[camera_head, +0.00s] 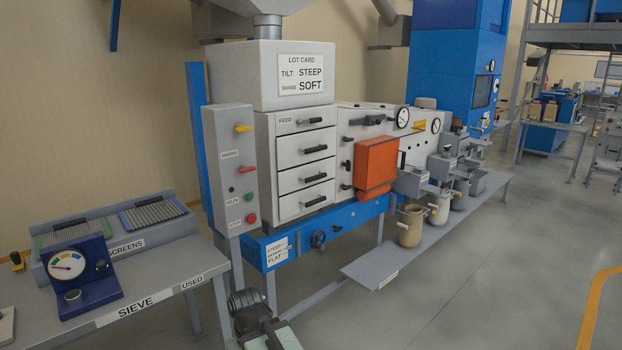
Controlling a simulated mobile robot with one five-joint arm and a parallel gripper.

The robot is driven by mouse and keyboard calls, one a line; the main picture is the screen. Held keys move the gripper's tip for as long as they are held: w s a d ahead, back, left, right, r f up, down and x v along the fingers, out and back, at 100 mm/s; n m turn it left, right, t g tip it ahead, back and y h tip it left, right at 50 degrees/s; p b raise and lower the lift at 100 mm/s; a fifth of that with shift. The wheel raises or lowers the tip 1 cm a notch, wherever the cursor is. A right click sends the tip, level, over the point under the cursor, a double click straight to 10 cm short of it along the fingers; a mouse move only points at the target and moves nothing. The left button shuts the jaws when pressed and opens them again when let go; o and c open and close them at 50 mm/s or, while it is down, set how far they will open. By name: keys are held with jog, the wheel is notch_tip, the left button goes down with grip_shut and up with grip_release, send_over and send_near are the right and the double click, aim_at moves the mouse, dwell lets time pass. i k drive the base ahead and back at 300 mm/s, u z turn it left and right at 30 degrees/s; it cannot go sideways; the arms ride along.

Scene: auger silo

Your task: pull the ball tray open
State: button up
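A white cabinet has a stack of several drawers with black bar handles; the top drawer (306,121) is marked FEED. The lower drawers (305,174) carry no label that I can read. All the drawers look shut. No label reading ball tray is visible, so I cannot tell which part is the ball tray. The dark end of my arm, with what seems to be my gripper (247,301), shows low in the picture, in front of and below the drawers. It appears apart from them. Its fingers are too unclear to tell open from shut.
A grey control box (233,170) with knobs and buttons stands left of the drawers. An orange box (376,165) projects to their right. A low shelf (375,266) with several pots (410,225) juts out. A sieve bench (150,290) stands at left. Floor at right is clear.

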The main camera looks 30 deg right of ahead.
aim_at(293, 179)
jog(key=u, duration=0.05)
jog(key=i, duration=0.95)
jog(key=z, duration=0.05)
